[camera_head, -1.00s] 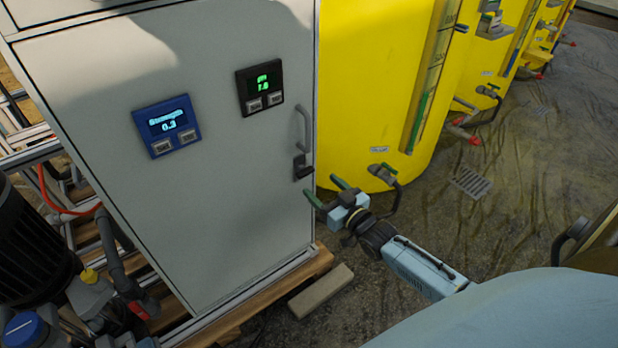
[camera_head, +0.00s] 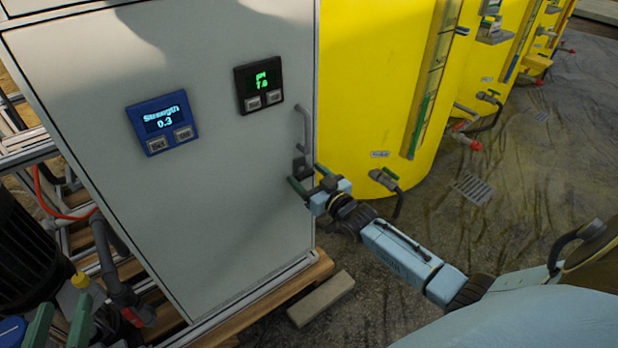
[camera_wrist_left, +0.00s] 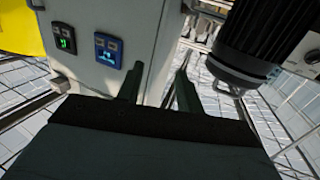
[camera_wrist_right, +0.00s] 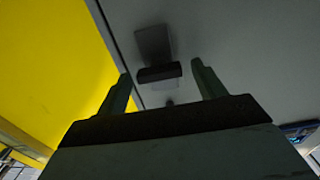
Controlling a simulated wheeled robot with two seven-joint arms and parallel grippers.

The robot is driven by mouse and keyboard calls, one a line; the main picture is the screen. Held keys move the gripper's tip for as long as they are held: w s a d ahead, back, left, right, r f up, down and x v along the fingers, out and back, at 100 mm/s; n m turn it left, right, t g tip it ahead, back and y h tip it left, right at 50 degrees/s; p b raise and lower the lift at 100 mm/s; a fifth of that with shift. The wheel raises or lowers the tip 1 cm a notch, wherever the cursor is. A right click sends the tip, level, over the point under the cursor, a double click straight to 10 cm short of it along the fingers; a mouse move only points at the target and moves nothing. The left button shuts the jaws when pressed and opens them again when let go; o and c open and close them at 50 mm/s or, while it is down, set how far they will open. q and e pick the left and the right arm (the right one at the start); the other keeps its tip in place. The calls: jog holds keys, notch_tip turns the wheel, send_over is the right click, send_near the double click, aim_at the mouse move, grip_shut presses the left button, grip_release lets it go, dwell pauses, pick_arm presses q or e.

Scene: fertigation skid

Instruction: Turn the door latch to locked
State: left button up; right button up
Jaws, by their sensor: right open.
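The door latch (camera_head: 302,167) is a small dark block on the right edge of the grey cabinet door (camera_head: 230,215), just below the door handle (camera_head: 302,128). In the right wrist view the latch (camera_wrist_right: 159,72) shows as a dark crosswise bar below a dark plate (camera_wrist_right: 153,41). My right gripper (camera_head: 309,178) is open, its green fingers either side of the latch's line; contact cannot be told. The same gripper (camera_wrist_right: 163,80) shows its two fingers apart. My left gripper (camera_head: 60,325) is at the lower left, open and empty, also in the left wrist view (camera_wrist_left: 158,88).
A blue Strength display (camera_head: 163,123) and a black green-lit display (camera_head: 260,86) sit on the door. Yellow tanks (camera_head: 375,80) stand right of the cabinet. A dark motor (camera_head: 25,250) and pipes are at left. Floor (camera_head: 520,220) at right is open.

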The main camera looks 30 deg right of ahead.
jog(key=shift+c, duration=0.3)
jog(key=c, duration=0.9)
jog(key=shift+c, duration=0.2)
